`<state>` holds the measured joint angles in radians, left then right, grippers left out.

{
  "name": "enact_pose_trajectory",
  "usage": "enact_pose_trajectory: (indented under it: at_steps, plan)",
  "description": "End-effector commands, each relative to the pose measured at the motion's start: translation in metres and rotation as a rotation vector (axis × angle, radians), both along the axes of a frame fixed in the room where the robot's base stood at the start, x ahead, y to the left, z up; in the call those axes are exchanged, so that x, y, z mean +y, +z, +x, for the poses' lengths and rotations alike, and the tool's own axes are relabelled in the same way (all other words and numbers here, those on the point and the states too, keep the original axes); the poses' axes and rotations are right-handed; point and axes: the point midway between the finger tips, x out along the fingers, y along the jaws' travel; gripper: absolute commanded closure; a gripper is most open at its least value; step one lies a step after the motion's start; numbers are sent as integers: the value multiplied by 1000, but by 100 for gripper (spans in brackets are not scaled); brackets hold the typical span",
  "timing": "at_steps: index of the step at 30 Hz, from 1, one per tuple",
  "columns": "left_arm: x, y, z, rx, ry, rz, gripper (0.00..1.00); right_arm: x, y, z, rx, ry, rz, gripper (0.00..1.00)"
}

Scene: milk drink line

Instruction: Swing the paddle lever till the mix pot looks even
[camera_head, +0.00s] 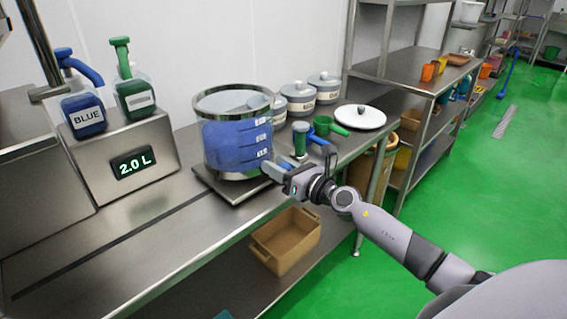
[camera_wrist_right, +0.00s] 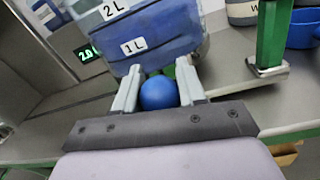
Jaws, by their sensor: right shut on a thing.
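The mix pot (camera_head: 236,146) is a clear vessel with a metal rim on a flat metal base on the bench. Its contents look blue through the wall, with volume labels on the side; it also fills the top of the right wrist view (camera_wrist_right: 165,52). The paddle lever's blue ball knob (camera_wrist_right: 158,93) sits between the fingers of my right gripper (camera_wrist_right: 160,84), close to the pot's wall. My right gripper (camera_head: 272,170) is shut on this knob at the pot's lower right. The paddle is not clearly visible. My left gripper is out of view.
A blue bottle (camera_head: 83,112) and a green bottle (camera_head: 134,95) stand on a box whose display (camera_head: 131,163) reads 2.0 L. Right of the pot are a green-topped stand (camera_head: 300,138), lidded pots (camera_head: 298,98) and a white lid (camera_head: 359,117). A brown crate (camera_head: 287,243) sits below.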

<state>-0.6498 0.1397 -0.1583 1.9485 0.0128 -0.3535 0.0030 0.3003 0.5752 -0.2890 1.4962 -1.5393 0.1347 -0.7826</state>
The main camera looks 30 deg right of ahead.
Motion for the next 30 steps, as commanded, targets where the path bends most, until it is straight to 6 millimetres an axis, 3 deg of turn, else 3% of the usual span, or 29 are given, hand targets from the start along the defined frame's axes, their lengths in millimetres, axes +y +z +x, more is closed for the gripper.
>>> enact_pose_trajectory:
  at_steps: [29,30]
  plan:
    - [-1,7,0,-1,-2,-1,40,12,5,3,-7,22,4,100]
    - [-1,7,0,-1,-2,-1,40,12,5,3,-7,22,4,54]
